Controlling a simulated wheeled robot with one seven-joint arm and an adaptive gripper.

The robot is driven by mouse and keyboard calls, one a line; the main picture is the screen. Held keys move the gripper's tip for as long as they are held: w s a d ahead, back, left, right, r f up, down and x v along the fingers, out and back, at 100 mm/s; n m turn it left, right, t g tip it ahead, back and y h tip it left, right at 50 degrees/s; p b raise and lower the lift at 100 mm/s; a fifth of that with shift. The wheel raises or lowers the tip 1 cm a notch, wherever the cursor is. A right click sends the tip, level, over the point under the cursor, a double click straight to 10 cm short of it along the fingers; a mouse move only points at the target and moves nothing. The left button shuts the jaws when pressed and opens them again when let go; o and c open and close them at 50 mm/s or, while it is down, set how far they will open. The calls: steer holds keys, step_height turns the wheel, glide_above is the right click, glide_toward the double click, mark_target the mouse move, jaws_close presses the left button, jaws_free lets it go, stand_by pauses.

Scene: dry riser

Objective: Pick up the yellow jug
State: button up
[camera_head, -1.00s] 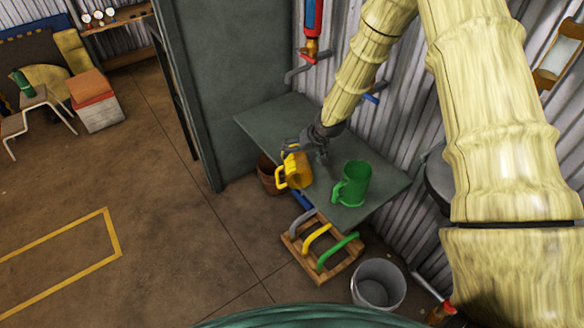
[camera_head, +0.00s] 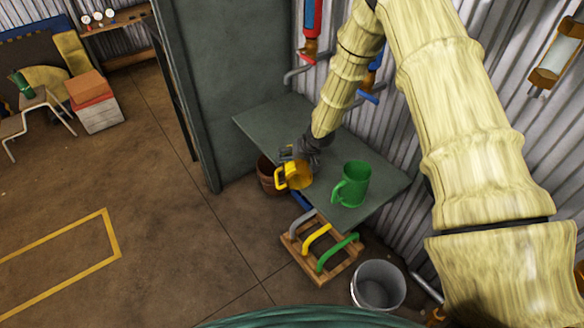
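The yellow jug (camera_head: 298,176) is at the left front edge of the grey-green shelf, its handle pointing left. My gripper (camera_head: 297,153) is at the jug's upper end and covers part of it. The fingers are dark, small and bunched against the jug, so I cannot tell whether they are open or shut on it. I also cannot tell whether the jug rests on the shelf. The green jug (camera_head: 353,185) stands upright on the shelf, to the right of the yellow jug and apart from my gripper.
The shelf (camera_head: 270,118) runs along the corrugated wall, with bare surface behind the jugs. A brown pot (camera_head: 268,174) is below its left edge. A wooden rack (camera_head: 330,262) with coloured handles and a grey bucket (camera_head: 378,284) stand on the floor in front. A green panel (camera_head: 228,90) rises at left.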

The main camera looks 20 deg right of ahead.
steer(key=c, duration=1)
steer(key=shift+c, duration=0.2)
steer(key=shift+r, duration=1.4)
steer(key=s+a+r, duration=0.1)
steer(key=s+a, duration=0.1)
steer(key=s, duration=0.5)
steer(key=s+a+r, duration=0.1)
steer(key=s+a, duration=0.2)
steer(key=s, duration=0.5)
step_height(320, 180, up, 15)
steer(key=s+n+y+p, duration=0.1)
steer(key=s+n, duration=0.1)
steer(key=shift+s+a+n+g, duration=0.2)
steer(key=shift+n+g, duration=0.2)
steer(key=p, duration=0.4)
steer(key=shift+s+f, duration=0.2)
steer(key=shift+s, duration=0.15)
